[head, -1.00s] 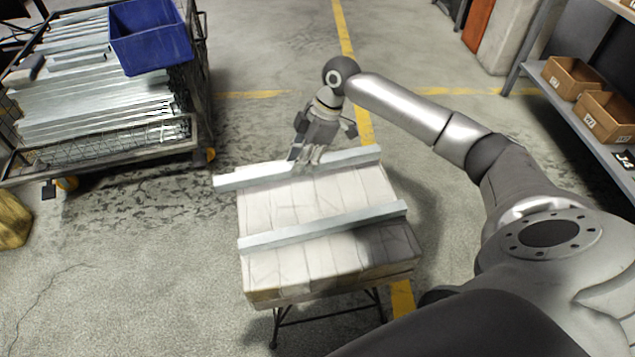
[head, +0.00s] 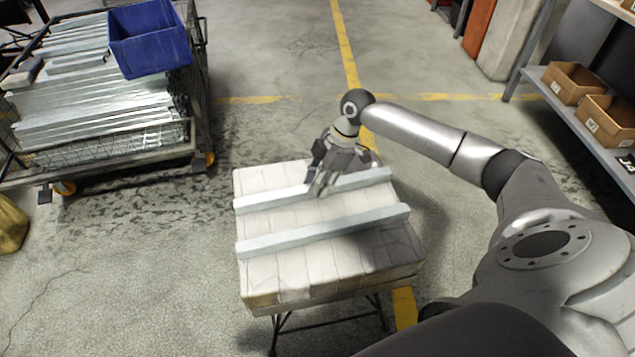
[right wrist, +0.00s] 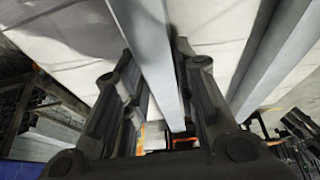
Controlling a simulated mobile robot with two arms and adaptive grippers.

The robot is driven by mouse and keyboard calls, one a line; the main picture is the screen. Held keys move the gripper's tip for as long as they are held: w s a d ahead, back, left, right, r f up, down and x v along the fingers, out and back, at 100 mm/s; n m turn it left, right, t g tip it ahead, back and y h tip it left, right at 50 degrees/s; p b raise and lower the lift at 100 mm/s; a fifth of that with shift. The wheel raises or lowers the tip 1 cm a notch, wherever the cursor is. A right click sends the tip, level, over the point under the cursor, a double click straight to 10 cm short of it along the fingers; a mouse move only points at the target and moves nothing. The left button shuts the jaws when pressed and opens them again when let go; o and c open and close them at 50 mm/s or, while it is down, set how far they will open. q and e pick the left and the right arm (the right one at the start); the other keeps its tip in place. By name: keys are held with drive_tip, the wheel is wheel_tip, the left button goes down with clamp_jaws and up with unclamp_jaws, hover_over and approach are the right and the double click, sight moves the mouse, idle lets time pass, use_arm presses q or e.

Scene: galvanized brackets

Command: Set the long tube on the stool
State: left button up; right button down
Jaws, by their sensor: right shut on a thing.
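The long tube (head: 270,198), a pale galvanized bar, lies across the far half of the stool's pale slatted top (head: 265,180). My right gripper (head: 318,190) reaches down from behind and is shut on this tube near its middle. The right wrist view shows the tube (right wrist: 148,45) running between the two dark fingers. The tube looks level and at or very near the top; whether it fully touches is hard to tell. A second similar bar (head: 300,236) lies nearer on the same top, roughly parallel and apart from it. My left gripper is not in view.
A wire-sided cart (head: 195,150) with many metal bars and a blue bin (head: 150,45) stands at the left. A shelf (head: 590,120) with cardboard boxes (head: 605,122) is at the right. The floor around the stool is mostly clear.

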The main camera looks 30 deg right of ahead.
drive_tip(key=c, duration=1.2)
unclamp_jaws()
drive_tip(key=shift+o, duration=0.2)
drive_tip(key=shift+d+r, duration=0.1)
drive_tip(key=shift+r, duration=0.2)
drive_tip(key=shift+p+v, duration=0.5)
drive_tip(key=shift+v, duration=0.65)
drive_tip(key=p+v, duration=0.1)
drive_tip(key=v, duration=0.5)
drive_tip(key=shift+p, duration=0.35)
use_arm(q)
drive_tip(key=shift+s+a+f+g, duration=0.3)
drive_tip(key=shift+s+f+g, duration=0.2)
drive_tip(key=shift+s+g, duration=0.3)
use_arm(e)
drive_tip(key=shift+v, duration=1.6)
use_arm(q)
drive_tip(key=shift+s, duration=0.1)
use_arm(e)
drive_tip(key=shift+f, duration=0.1)
